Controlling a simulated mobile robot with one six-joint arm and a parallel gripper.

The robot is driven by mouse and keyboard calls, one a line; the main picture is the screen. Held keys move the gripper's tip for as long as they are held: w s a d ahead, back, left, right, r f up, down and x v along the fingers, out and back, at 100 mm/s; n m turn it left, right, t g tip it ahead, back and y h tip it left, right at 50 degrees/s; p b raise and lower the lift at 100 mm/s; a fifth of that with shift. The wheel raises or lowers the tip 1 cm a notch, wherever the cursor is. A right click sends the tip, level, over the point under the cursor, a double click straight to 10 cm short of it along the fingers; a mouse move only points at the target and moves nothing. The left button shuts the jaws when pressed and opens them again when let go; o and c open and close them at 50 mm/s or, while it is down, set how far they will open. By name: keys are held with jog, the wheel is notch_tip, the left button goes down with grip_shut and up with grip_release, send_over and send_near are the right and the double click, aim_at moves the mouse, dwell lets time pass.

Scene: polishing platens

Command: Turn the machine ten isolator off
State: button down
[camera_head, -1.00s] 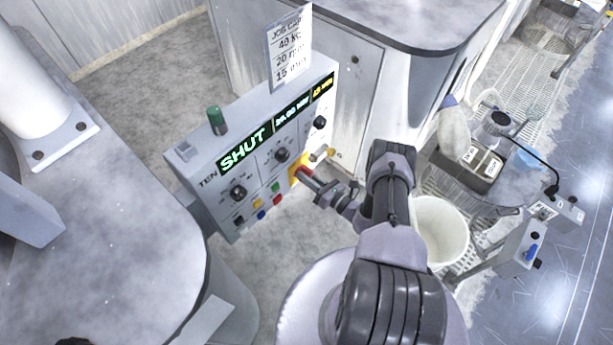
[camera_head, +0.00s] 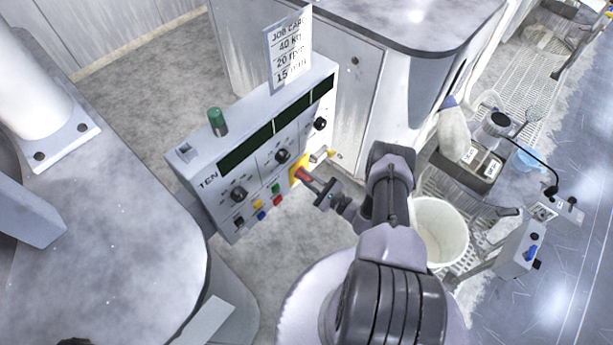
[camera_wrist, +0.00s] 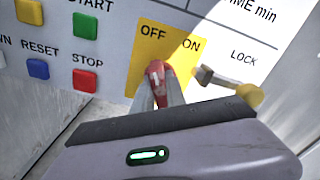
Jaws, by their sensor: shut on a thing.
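The machine ten panel (camera_head: 207,168) is a grey box marked TEN, with a dark, blank display strip (camera_head: 262,138). Its isolator is a red handle (camera_head: 302,174) on a yellow plate (camera_head: 294,167). In the wrist view the red handle (camera_wrist: 157,77) stands between the OFF and ON marks of the yellow plate (camera_wrist: 143,50), nearer OFF, with its white mark roughly upright. My gripper (camera_head: 312,181) is shut on the handle; in the wrist view its fingers (camera_wrist: 160,95) flank it. The lower part of the handle is hidden by my gripper.
A lock lever (camera_wrist: 232,84) is right of the isolator. Coloured push-buttons, including a red stop button (camera_wrist: 85,79), are left. A job card (camera_head: 288,47) stands above the panel. A white bucket (camera_head: 440,230) is right of my arm.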

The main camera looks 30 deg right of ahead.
jog(key=shift+n, duration=1.4)
jog(key=c, duration=1.4)
grip_release()
jog(key=shift+o, duration=0.2)
jog(key=p+v, duration=0.3)
jog(key=v, duration=1.4)
jog(key=shift+s+p, duration=0.25)
jog(key=shift+p, duration=0.15)
jog(key=shift+d, duration=0.1)
